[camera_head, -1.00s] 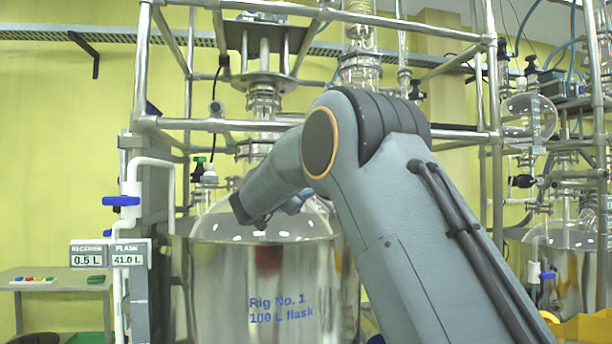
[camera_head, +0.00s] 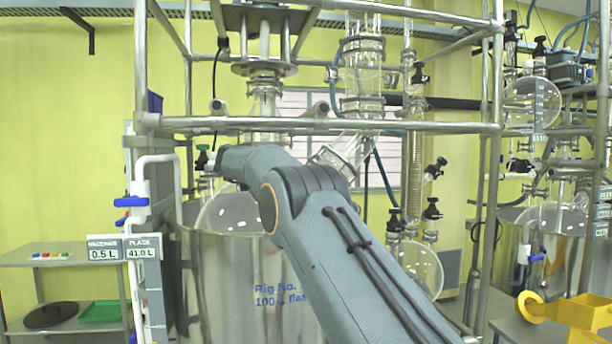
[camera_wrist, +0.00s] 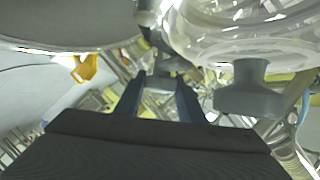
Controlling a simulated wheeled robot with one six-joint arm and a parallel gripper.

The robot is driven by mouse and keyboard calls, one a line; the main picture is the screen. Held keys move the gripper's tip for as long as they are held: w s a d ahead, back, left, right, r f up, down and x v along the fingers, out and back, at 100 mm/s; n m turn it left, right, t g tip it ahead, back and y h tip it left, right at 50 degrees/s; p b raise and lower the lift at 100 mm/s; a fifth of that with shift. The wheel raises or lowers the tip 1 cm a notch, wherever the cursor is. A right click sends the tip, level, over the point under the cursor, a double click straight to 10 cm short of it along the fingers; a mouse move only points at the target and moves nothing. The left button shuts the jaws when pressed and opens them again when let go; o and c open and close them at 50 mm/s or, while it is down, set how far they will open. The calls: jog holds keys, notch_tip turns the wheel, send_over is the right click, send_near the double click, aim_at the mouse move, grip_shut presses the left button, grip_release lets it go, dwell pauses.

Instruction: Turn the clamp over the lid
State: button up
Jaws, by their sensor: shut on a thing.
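In the wrist view, my gripper (camera_wrist: 158,88) points away from the camera. Its two dark fingers are shut on a small grey part, seemingly the clamp (camera_wrist: 162,79), just beyond the fingertips. A broad grey disc, perhaps the lid (camera_wrist: 60,22), fills the upper left. Clear glass (camera_wrist: 245,30) with a rounded rim is at the upper right, close to the gripper. A grey knob-like piece (camera_wrist: 249,92) hangs below that rim. In the head view, my arm reaches to the glass flask (camera_head: 218,212) in its steel vessel (camera_head: 225,280); my fingers and the clamp are hidden there.
A horizontal steel rail (camera_head: 400,126) of the frame runs just above my arm. A glass column (camera_head: 362,75) stands behind it. At left are a blue-handled valve (camera_head: 131,202) and a side table (camera_head: 60,257). A yellow container (camera_head: 585,312) is at the lower right.

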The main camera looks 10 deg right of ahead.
jog(key=shift+m+g, duration=0.3)
jog(key=shift+g, duration=0.1)
jog(key=o, duration=1)
jog(key=shift+d, duration=0.15)
jog(key=shift+o, duration=0.2)
jog(key=shift+s+a, duration=0.1)
jog(key=shift+a, duration=0.15)
jog(key=b+v, duration=0.2)
jog(key=v, duration=0.5)
jog(key=shift+s+a+b, duration=0.15)
jog(key=shift+a+b, duration=0.05)
jog(key=shift+b, duration=0.1)
jog(key=shift+d+r, duration=0.1)
jog(key=shift+r, duration=0.05)
